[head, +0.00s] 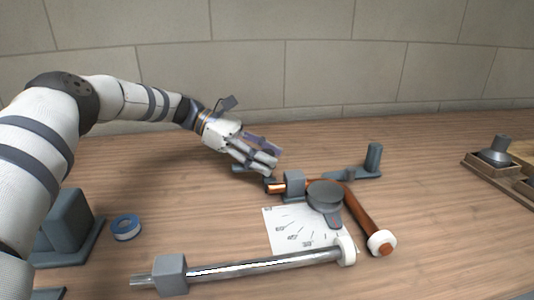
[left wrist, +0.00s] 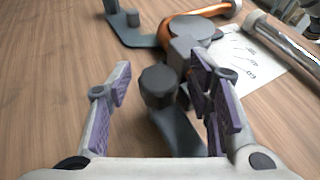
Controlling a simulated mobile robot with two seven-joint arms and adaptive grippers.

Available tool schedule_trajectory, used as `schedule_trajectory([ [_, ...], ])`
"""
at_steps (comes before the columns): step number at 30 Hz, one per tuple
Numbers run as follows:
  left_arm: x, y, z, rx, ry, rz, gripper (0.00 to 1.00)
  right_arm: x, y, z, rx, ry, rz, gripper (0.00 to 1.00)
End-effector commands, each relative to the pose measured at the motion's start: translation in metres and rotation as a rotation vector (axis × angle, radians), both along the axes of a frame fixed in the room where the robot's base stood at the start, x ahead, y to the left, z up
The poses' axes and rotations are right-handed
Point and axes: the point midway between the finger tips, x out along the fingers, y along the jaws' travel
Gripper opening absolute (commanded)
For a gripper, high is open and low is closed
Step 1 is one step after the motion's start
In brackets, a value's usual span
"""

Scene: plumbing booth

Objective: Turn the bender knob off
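The bender shows in the head view as a round grey disc (head: 325,193) with a copper-coloured pipe (head: 365,215) beside it, on the wooden table. In the left wrist view a dark faceted knob (left wrist: 158,86) stands upright at the near end of the bender's grey base (left wrist: 178,132). The knob's setting cannot be read. My right gripper is not in view.
A chrome pipe (head: 265,265) with a grey block lies in front, beside a printed sheet (head: 290,228). A grey post (head: 374,158) stands at the bender's right end. A tray (head: 483,172) is at right.

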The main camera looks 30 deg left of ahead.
Motion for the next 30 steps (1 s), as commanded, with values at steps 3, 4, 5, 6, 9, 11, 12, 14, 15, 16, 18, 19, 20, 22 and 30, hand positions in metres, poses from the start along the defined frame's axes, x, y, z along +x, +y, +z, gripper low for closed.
schedule_trajectory([
  [3,0.0,0.0,0.001,-0.001,-0.002,0.001,0.47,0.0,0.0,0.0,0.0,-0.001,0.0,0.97],
  [4,0.0,0.0,0.002,-0.001,-0.002,0.001,0.47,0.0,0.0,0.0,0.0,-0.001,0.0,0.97],
  [5,0.0,0.0,0.002,-0.001,-0.002,0.001,0.47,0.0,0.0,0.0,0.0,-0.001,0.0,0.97],
  [6,0.0,0.001,0.002,-0.002,-0.004,0.002,0.47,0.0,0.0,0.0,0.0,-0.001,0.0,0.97],
  [9,-0.002,0.012,0.007,-0.001,-0.005,0.006,0.47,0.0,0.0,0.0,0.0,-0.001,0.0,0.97],
  [11,-0.006,0.024,0.012,-0.001,-0.006,0.007,0.47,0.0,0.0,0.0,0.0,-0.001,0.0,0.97],
  [12,-0.009,0.034,0.017,0.0,-0.006,0.008,0.47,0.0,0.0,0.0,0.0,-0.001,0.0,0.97],
  [14,-0.015,0.051,0.023,0.001,-0.006,0.008,0.47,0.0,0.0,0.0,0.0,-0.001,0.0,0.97],
  [15,-0.018,0.062,0.028,0.002,-0.005,0.008,0.47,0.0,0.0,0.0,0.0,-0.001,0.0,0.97],
  [16,-0.021,0.07,0.03,0.002,-0.004,0.007,0.47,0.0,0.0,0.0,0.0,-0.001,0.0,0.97],
  [18,-0.026,0.084,0.037,0.003,-0.002,0.006,0.47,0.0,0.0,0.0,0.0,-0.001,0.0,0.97],
  [19,-0.026,0.087,0.037,0.002,0.0,0.006,0.47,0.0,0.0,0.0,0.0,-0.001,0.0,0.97],
  [20,-0.026,0.09,0.039,0.001,0.001,0.007,0.47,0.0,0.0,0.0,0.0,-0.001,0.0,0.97],
  [22,-0.028,0.096,0.041,-0.001,0.001,0.007,0.47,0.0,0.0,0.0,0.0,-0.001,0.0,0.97],
  [30,-0.034,0.105,0.047,-0.001,-0.002,0.001,0.47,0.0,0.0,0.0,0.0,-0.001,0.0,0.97],
])
